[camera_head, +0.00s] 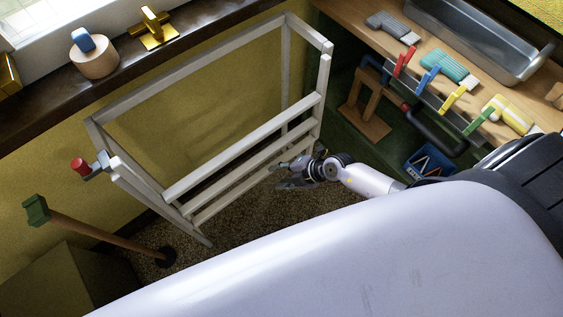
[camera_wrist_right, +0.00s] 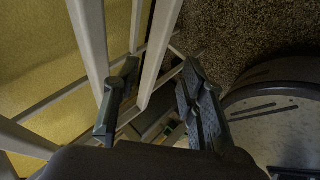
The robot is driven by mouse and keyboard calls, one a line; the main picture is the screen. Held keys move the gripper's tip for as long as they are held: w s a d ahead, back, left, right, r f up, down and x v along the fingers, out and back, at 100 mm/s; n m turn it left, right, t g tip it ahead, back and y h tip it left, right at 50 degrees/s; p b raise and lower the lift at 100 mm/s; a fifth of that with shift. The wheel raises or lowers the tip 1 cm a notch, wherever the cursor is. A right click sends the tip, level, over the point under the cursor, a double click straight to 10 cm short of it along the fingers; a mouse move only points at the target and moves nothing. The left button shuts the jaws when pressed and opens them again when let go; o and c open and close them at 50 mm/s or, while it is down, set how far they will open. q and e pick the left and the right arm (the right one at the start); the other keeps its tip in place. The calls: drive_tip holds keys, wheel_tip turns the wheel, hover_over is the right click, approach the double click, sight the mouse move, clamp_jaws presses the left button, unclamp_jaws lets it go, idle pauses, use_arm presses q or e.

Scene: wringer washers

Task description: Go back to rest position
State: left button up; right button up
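My right gripper (camera_head: 284,173) reaches in from the right, low beside the front rails of a white wooden rack (camera_head: 245,155). In the right wrist view the two dark fingers of the gripper (camera_wrist_right: 160,82) stand apart, with nothing held between them. Pale rails of the rack (camera_wrist_right: 158,50) pass just beyond and between the fingers; I cannot tell whether they touch. My left gripper is not in view.
A wooden shelf (camera_head: 450,75) at right bears a metal tray (camera_head: 475,40) and coloured clothespins along its edge. A windowsill (camera_head: 120,85) runs behind. Speckled carpet (camera_head: 240,220) is bare below the rack.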

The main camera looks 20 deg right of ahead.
drive_tip(key=shift+s+d+r, duration=0.1)
drive_tip(key=shift+r, duration=0.2)
idle(0.4)
drive_tip(key=s+d+f+m+t+h+p, duration=0.25)
drive_tip(key=s+d+f+m+h, duration=0.4)
drive_tip(key=f+m, duration=0.7)
drive_tip(key=s+f+m+g+p, duration=0.1)
drive_tip(key=s+f+m+g, duration=0.2)
drive_tip(key=s, duration=1)
drive_tip(key=s+d+f+m+g, duration=0.1)
drive_tip(key=s+f+m+g, duration=0.2)
drive_tip(key=s, duration=0.9)
drive_tip(key=shift+s+f+m+g+p, duration=0.4)
drive_tip(key=shift+f+g, duration=0.25)
drive_tip(key=shift+f, duration=0.2)
drive_tip(key=shift+w, duration=0.15)
